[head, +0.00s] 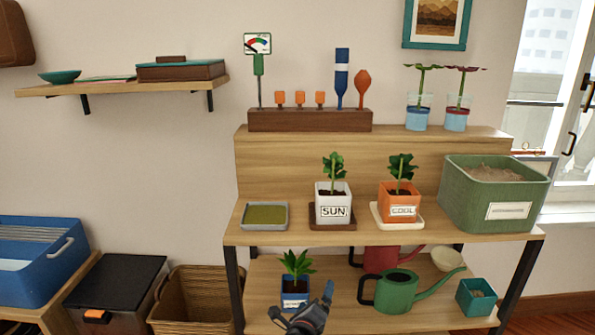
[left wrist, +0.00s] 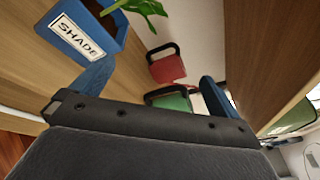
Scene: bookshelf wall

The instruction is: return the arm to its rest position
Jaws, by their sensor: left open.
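My left gripper (head: 303,306) is at the bottom of the head view, in front of the lower shelf. In the left wrist view its two blue-tipped fingers (left wrist: 155,85) are wide apart with nothing between them. A blue pot (head: 294,299) with a green plant stands on the lower shelf just behind the gripper, partly hidden by it. In the left wrist view this pot (left wrist: 84,42) shows the label SHADE, near the left finger. I cannot tell whether they touch. My right gripper is in neither view.
The lower shelf (head: 345,283) also holds a green watering can (head: 398,291), a red can (head: 384,258) and a teal pot (head: 476,297). Above are a SUN pot (head: 332,203), a COOL pot (head: 399,202) and a green bin (head: 493,198). A wicker basket (head: 195,300) stands left.

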